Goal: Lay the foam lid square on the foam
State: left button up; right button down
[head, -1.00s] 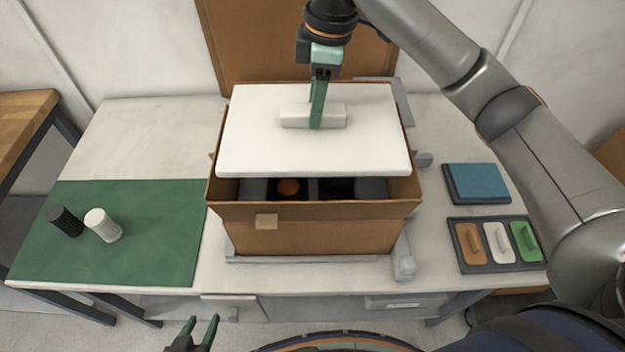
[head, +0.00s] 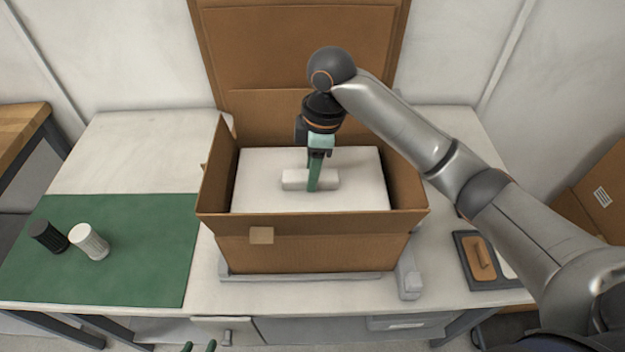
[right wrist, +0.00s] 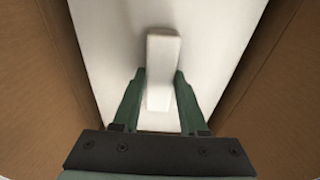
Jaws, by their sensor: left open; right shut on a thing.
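The white foam lid (head: 345,165) is inside the cardboard box (head: 315,248), below its rim, and looks roughly level and lined up with the walls. My right gripper (head: 313,186) is shut on the lid's raised block handle (head: 295,180). In the right wrist view the fingers (right wrist: 160,95) stand on both sides of the handle (right wrist: 162,60), with brown box walls to left and right. The foam under the lid is hidden, so I cannot tell whether the lid touches it. My left gripper (head: 199,347) is open and empty at the bottom edge, only its fingertips showing.
A green mat (head: 110,265) with a black ribbed cylinder (head: 48,236) and a white one (head: 89,242) lies left. A dark tray (head: 466,262) with an orange piece (head: 481,258) is right, partly behind my arm. The box's back flap (head: 305,50) stands upright.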

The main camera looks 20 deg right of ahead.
jog(key=shift+f, duration=1.4)
jog(key=shift+c, duration=2.2)
grip_release()
jog(key=shift+f, duration=0.15)
jog(key=shift+r, duration=0.35)
notch_tip(320, 180, up, 12)
jog(key=d+p, duration=0.1)
jog(key=p, duration=0.1)
jog(key=shift+s+d+f, duration=0.2)
jog(key=shift+s, duration=0.05)
